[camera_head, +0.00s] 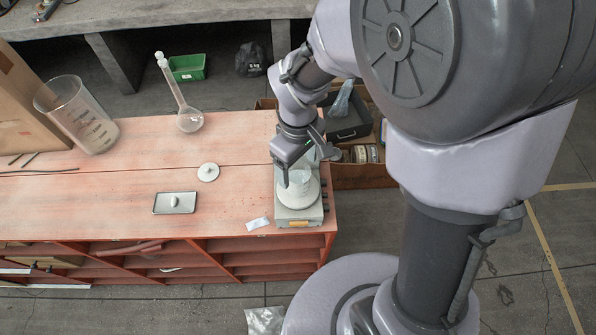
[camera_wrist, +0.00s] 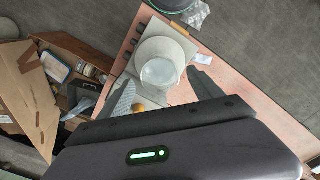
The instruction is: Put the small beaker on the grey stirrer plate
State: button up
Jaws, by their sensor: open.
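The small clear beaker (camera_head: 300,179) stands upright on the round pale top of the grey stirrer plate (camera_head: 299,214), at the right end of the bench. In the wrist view the beaker (camera_wrist: 160,72) sits toward the near side of the stirrer plate's round top (camera_wrist: 166,48). My gripper (camera_head: 298,170) is just above and around the beaker in the head view. In the wrist view its fingers (camera_wrist: 162,94) are spread to either side of the beaker, with gaps between. The beaker's exact contact with the fingers is partly hidden.
On the bench are a small tray (camera_head: 175,209) with a white object, a white disc (camera_head: 208,172), a round-bottom flask (camera_head: 189,120), a large beaker (camera_head: 77,115) and a paper slip (camera_head: 257,223). An open cardboard box (camera_head: 362,177) stands beyond the bench's right end.

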jog(key=s+d+r+m+t+y+p, duration=0.1)
jog(key=s+d+r+m, duration=0.15)
jog(key=r, duration=0.45)
jog(key=s+d+r+m+t, duration=0.1)
jog(key=r+m, duration=0.2)
jog(key=r, duration=0.4)
jog(key=s+d+r+m+t+y, duration=0.1)
jog(key=s+d+r+m+t, duration=0.2)
jog(key=s+r+m, duration=0.3)
jog(key=shift+s+m+t, duration=0.4)
jog(key=shift+s+m, duration=0.35)
jog(key=shift+s, duration=0.1)
jog(key=shift+d, duration=0.15)
